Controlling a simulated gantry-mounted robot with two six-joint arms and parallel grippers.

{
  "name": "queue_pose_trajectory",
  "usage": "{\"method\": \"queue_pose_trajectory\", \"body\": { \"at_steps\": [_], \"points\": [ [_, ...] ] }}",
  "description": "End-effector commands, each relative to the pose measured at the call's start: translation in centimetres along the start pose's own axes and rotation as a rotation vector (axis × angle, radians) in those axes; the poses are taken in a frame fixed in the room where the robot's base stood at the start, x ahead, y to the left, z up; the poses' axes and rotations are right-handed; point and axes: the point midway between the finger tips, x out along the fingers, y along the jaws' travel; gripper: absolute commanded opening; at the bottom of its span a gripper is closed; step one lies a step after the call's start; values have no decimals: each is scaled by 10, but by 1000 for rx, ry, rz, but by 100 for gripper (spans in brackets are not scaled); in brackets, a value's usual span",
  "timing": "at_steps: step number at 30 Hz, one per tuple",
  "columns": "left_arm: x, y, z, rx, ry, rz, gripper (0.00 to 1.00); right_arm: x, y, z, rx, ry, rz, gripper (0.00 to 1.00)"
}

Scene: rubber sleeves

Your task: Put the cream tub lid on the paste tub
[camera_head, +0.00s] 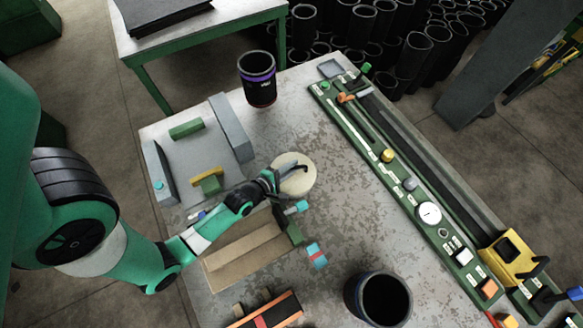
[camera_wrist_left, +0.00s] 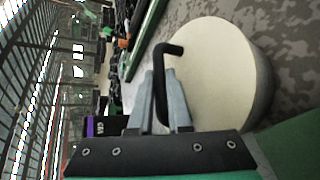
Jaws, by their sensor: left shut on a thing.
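The cream tub lid (camera_head: 298,181) is a round, pale disc with a bent black handle, near the middle of the table. It also shows large in the left wrist view (camera_wrist_left: 215,75), with a shaded side below its top edge. My left gripper (camera_head: 280,174) is shut on the lid's black handle; its grey fingers (camera_wrist_left: 165,100) flank the handle's lower part. Whether a tub stands under the lid I cannot tell. A dark tub with a purple band (camera_head: 257,80) stands at the table's back edge, and a dark blue-rimmed tub (camera_head: 379,298) at the front; both look open on top.
A green fixture strip (camera_head: 402,190) with gauges and knobs runs along the right side. Grey blocks (camera_head: 231,128), a cardboard-coloured box (camera_head: 241,250) and small coloured pieces (camera_head: 316,255) lie left and front. The table between lid and strip is clear.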

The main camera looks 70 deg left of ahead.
Motion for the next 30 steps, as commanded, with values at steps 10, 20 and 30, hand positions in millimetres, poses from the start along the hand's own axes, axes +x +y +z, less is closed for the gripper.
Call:
{"method": "queue_pose_trajectory", "body": {
  "at_steps": [10,20,30],
  "points": [
    [1,-2,-1,0,0,0,31,-1,0,1,0,0,0,62],
    [1,-2,-1,0,1,-2,46,0,0,0,0,0,0,62],
    [-53,2,1,-1,2,-4,46,10,0,-10,0,0,0,62]
  ]
}}
